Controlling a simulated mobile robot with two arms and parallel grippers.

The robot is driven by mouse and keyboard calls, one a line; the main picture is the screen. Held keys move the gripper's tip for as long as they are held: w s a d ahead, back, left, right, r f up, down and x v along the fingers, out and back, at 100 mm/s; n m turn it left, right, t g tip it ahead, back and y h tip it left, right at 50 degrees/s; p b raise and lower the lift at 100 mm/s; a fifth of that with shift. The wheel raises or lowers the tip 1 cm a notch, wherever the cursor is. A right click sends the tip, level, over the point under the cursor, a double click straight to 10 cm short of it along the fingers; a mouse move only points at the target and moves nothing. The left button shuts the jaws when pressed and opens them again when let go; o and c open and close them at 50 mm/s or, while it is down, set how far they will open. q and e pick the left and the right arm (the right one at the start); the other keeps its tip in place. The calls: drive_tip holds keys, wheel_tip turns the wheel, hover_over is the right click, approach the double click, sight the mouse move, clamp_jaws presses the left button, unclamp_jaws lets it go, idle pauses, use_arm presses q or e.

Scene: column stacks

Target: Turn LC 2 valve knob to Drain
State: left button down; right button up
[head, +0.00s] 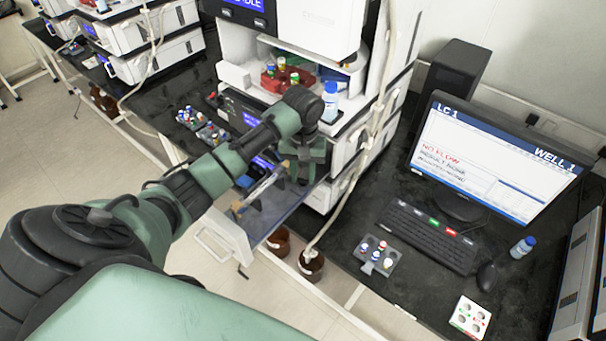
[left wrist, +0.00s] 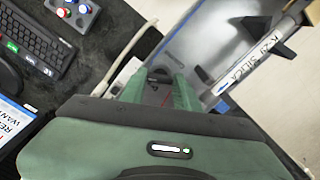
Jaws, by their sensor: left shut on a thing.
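In the head view my left gripper (head: 303,176) reaches down into the open front compartment of the nearest instrument stack. In the left wrist view its two green fingers (left wrist: 160,92) are closed around a small dark knob-like part (left wrist: 158,74). Its markings and pointing direction cannot be read, and in the head view the gripper hides it. No Drain label is readable. The monitor (head: 487,165) beside this stack reads LC 1, with red NO FLOW text. My right gripper is not in view.
A labelled column (left wrist: 262,52) lies close to the gripper. Brown bottles (head: 311,265) stand below. Keyboard (head: 431,233) and vial rack (head: 375,254) are on the black bench.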

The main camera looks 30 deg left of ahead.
sight(303, 179)
use_arm(q)
drive_tip(key=shift+n, duration=0.6)
drive_tip(key=shift+a+r, duration=0.1)
drive_tip(key=shift+w, duration=0.1)
drive_tip(key=c, duration=1)
unclamp_jaws()
drive_tip(key=shift+c, duration=0.2)
drive_tip(key=shift+r, duration=0.3)
wheel_tip(303, 179, up, 7)
drive_tip(key=shift+r+b, duration=0.1)
drive_tip(key=shift+b, duration=0.6)
